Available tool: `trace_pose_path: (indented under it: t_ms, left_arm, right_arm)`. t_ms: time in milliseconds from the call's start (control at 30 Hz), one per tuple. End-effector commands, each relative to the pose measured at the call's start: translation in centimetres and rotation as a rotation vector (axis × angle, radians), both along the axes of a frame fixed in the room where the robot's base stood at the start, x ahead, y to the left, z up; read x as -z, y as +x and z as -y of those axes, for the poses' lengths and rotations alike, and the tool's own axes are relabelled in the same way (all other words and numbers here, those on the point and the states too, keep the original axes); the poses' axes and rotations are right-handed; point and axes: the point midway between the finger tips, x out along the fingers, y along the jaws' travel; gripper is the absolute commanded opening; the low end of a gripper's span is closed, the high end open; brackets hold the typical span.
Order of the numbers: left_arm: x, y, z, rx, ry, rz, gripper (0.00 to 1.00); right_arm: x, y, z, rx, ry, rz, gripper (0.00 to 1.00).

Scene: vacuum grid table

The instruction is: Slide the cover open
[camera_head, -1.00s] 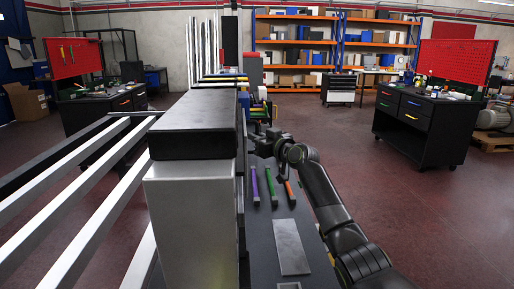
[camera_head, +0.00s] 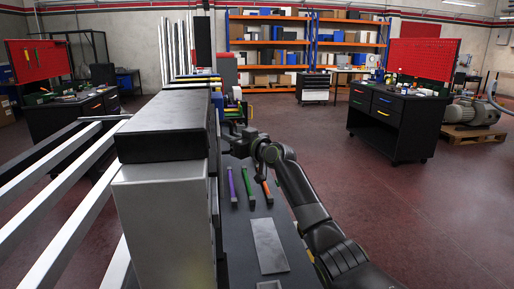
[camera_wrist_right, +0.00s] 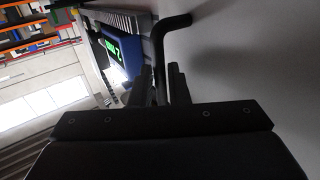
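The cover appears to be the pale grey panel (camera_wrist_right: 255,70) filling the right of the wrist view; which part of the machine it is in the head view I cannot tell. A black bent handle (camera_wrist_right: 160,42) stands out from it. My right gripper (camera_wrist_right: 160,82) has its two dark fingers on either side of the handle's lower part; whether they press on it is unclear. In the head view the right gripper (camera_head: 240,140) is beside the tall grey and black machine housing (camera_head: 165,215), its fingertips small and partly hidden. My left gripper is not in view.
A dark bench beside the machine carries purple (camera_head: 232,184), green (camera_head: 248,185) and orange (camera_head: 267,190) handled tools and a grey plate (camera_head: 268,246). White bars (camera_head: 70,200) run along the left. Open floor (camera_head: 400,215) lies on the right, with a black workbench (camera_head: 395,120) beyond.

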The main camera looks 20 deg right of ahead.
Motion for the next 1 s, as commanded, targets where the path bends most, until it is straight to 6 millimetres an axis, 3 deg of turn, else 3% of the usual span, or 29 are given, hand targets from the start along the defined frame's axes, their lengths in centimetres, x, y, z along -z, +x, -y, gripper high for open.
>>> trace_pose_path:
  t_ms: [467,1000]
  left_arm:
    - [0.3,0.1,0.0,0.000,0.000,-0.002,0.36]
    - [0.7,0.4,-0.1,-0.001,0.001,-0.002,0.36]
  right_arm:
    - [0.1,-5.7,2.5,0.002,-0.002,0.002,0.15]
    - [0.0,-13.6,5.7,0.003,-0.004,0.002,0.15]
